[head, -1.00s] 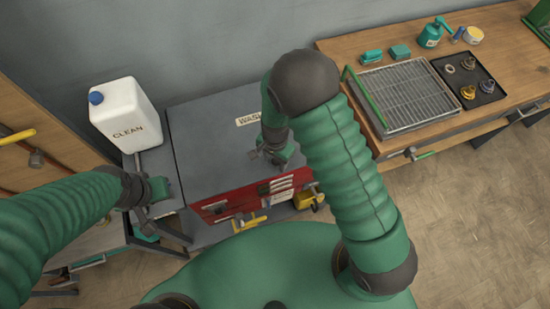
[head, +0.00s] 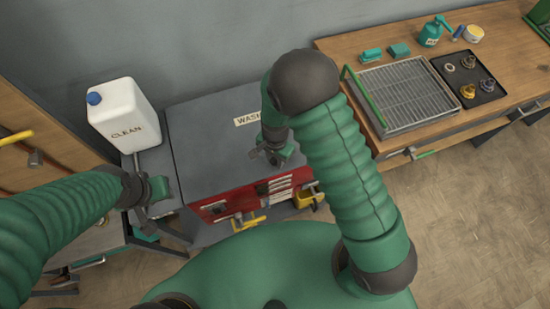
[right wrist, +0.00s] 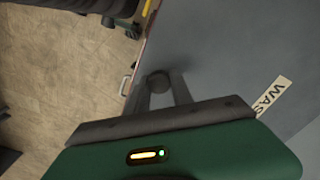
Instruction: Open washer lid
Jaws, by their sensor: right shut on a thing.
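The washer is a grey box with a flat grey lid (head: 205,140), a red front panel (head: 212,210) and a label strip reading "WAS…" (head: 247,118). The lid lies shut. My right gripper (head: 276,157) is over the lid near its front edge. In the right wrist view its fingers (right wrist: 160,92) are shut on a small dark round knob (right wrist: 158,81) on the lid. My right forearm hides the washer's right side in the head view. My left gripper (head: 143,215) hangs left of the washer, apart from it; its jaw opening is unclear.
A white jug marked CLEAN (head: 124,118) stands left of the washer. A wooden bench (head: 345,50) on the right carries a wire-rack tray (head: 402,95) and a black parts tray (head: 480,92). A yellow handle (head: 249,222) sticks out at the washer's front. Floor at right is clear.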

